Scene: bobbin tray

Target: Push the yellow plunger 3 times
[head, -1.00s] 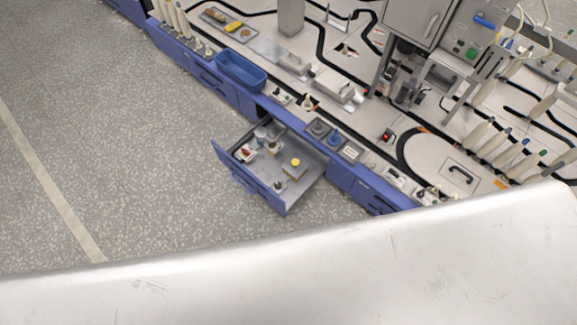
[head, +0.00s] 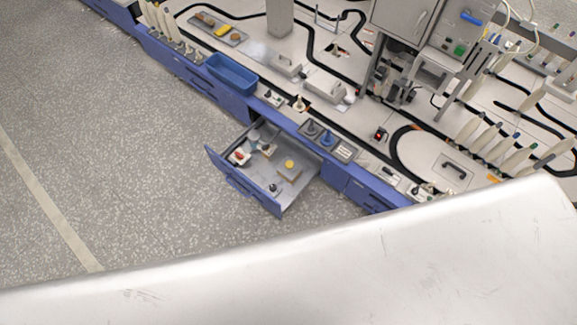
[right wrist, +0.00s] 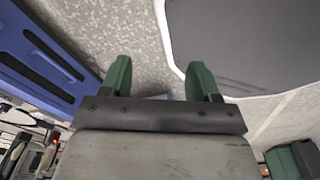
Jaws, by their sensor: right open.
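A yellow round plunger (head: 289,164) sits on top of a small block inside an open drawer (head: 300,195) below the counter's front edge in the head view. In the right wrist view my right gripper (right wrist: 161,80) has its two green fingers apart, with nothing between them. Neither gripper shows in the head view, so the right gripper's distance from the plunger cannot be told. The plunger does not show in the right wrist view.
The blue drawer also holds several small items. A blue bin (head: 231,74) stands on the counter edge behind it. Knobs (head: 327,139) sit on the counter just above the drawer. The speckled floor (head: 110,140) at left is clear. A blue cabinet front (right wrist: 40,55) is at left in the wrist view.

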